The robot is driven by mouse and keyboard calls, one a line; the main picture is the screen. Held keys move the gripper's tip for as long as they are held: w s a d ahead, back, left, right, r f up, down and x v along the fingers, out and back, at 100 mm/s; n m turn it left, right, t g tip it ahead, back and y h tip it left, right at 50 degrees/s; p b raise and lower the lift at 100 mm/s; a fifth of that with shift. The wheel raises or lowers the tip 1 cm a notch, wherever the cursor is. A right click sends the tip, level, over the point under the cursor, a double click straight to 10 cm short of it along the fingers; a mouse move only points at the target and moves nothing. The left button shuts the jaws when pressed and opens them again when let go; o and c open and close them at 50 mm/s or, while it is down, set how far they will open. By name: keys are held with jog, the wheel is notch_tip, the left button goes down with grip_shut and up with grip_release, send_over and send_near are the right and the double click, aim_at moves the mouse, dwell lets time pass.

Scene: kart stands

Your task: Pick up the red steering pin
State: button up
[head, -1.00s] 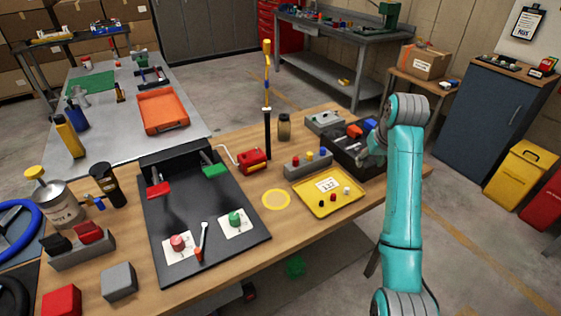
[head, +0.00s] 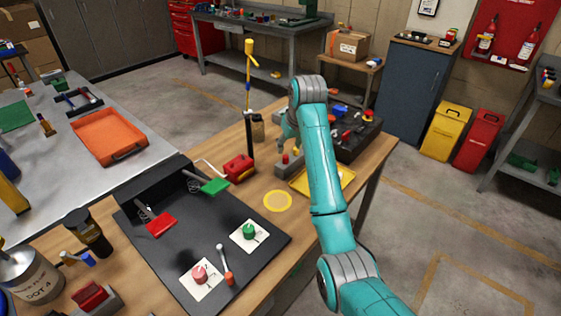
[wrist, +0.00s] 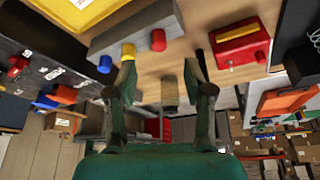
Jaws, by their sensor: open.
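A grey block (wrist: 130,30) holds a row of small pins in the wrist view: a red pin (wrist: 158,40), a yellow pin (wrist: 128,51) and a blue pin (wrist: 104,64). In the head view the red pin (head: 285,158) shows on the block (head: 284,169), partly behind my arm; the other pins are hidden there. My gripper (wrist: 160,76) is open and empty, its fingers apart in the wrist view. The red pin appears between the fingertips but beyond them, apart from both. In the head view my gripper (head: 287,135) hangs just above the block.
A yellow tray (head: 346,180) lies right of the block, partly behind my arm. A black organiser (head: 362,150) stands behind it. A red box (head: 239,167) and a jar (head: 258,127) stand to the left. A black pedal board (head: 262,262) fills the table's front.

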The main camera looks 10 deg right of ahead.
aim_at(286, 157)
jog(key=shift+x, duration=3.8)
grip_shut()
